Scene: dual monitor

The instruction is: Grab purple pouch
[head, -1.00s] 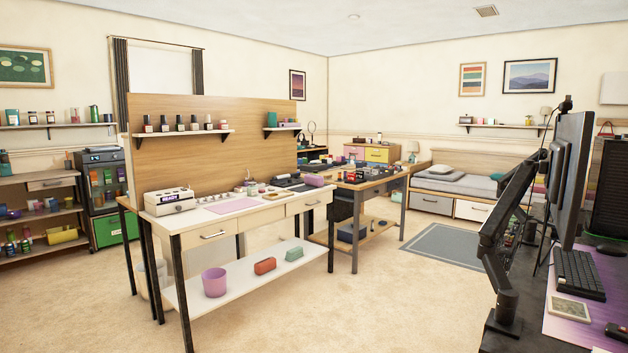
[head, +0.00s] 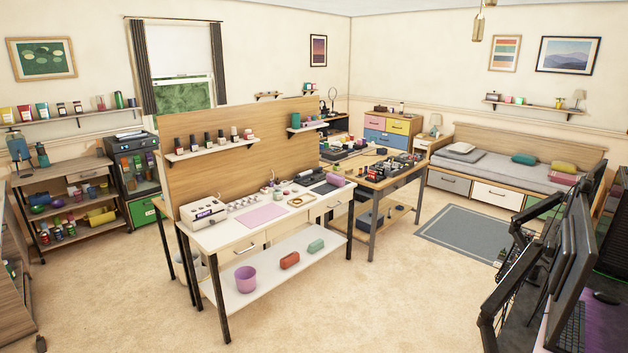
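A small purple pouch-like item (head: 335,181) lies on the right end of the white worktable (head: 252,232), close to its back edge. It is small in the view, so I cannot be sure it is a pouch. A red pouch (head: 289,260) and a green pouch (head: 316,246) lie on the table's lower shelf, beside a purple bucket (head: 246,279). Neither of my grippers shows in the head view.
A wooden workbench (head: 372,185) crowded with small items stands behind the worktable's right end. Black monitors (head: 567,265) on a desk stand close at the right. A grey rug (head: 465,235) lies before the bed (head: 500,173). Open beige floor lies in front.

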